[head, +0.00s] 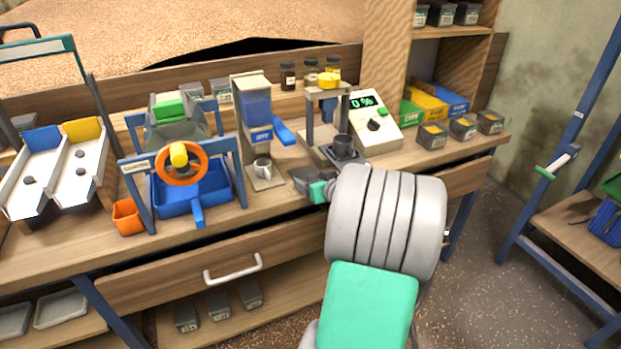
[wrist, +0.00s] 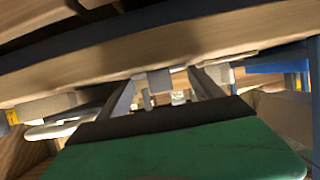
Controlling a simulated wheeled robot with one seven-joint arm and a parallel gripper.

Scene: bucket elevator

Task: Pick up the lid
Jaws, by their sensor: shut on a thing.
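My gripper (head: 305,178) reaches to the bench's front edge, just in front of the press stand, and its fingertips are small and partly hidden in the head view. In the wrist view, my gripper (wrist: 160,82) has its two fingers on either side of a small pale grey piece (wrist: 157,79) and is shut on it. I cannot tell from its shape whether this piece is the lid. A dark grey cup (head: 342,145) stands upright on the press base (head: 330,155), beyond my gripper. No other thing shows clearly as a loose lid.
The meter box (head: 374,122) reading 0 % stands right of the press. A metal mug (head: 262,167) sits under the blue dispenser (head: 256,105) to the left. A blue tray (head: 190,195) and orange wheel (head: 181,164) stand farther left. A drawer (head: 190,275) with a white handle lies below.

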